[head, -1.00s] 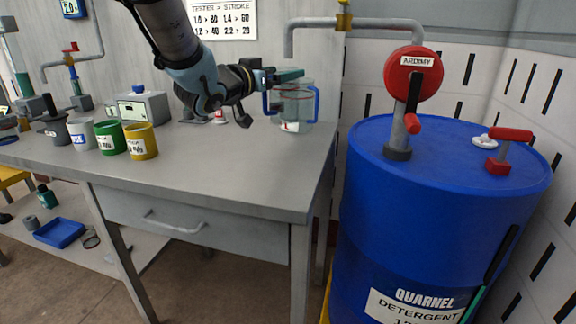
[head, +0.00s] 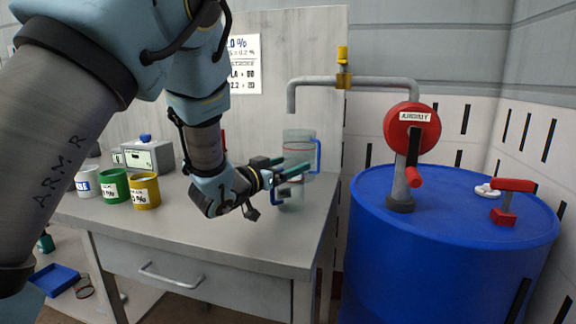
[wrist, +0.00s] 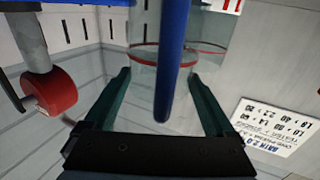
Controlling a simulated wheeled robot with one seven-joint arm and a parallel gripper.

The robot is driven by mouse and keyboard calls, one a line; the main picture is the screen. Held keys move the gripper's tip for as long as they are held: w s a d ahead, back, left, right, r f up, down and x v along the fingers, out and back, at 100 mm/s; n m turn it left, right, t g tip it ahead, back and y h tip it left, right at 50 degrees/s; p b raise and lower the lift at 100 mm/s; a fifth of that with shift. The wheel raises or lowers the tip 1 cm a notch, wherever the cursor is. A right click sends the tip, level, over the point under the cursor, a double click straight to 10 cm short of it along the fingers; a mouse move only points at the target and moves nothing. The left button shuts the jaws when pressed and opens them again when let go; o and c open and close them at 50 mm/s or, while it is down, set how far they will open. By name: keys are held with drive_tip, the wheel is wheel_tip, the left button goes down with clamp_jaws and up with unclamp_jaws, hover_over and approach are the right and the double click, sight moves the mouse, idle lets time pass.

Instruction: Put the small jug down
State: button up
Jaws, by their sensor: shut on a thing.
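The small jug (head: 292,197) is clear with a blue handle, and stands upright in front of the large jug. My gripper (head: 292,169) has its dark green fingers closed around it near the bench's right end. In the wrist view the small jug (wrist: 143,75) shows between the fingers (wrist: 160,95), with a red line around it and its blue handle facing the camera. The head view does not clearly show whether its base touches the bench. The large clear jug (head: 298,140), with a blue handle on its right, stands just behind, partly hidden.
The grey bench (head: 215,240) has free room at its front. White (head: 88,182), green (head: 115,187) and yellow (head: 145,190) cups stand left, before a grey meter box (head: 150,155). A pipe spout (head: 291,100) hangs over the jugs. A blue drum (head: 450,240) stands right.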

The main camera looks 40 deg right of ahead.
drive_tip(key=shift+f, duration=0.15)
drive_tip(key=o, duration=1.5)
drive_tip(key=shift+r, duration=0.25)
drive_tip(key=a, duration=0.4)
drive_tip(key=s+a+b, duration=0.1)
drive_tip(key=a, duration=0.3)
drive_tip(key=a+b, duration=0.1)
drive_tip(key=a, duration=0.3)
drive_tip(key=shift+s, duration=0.2)
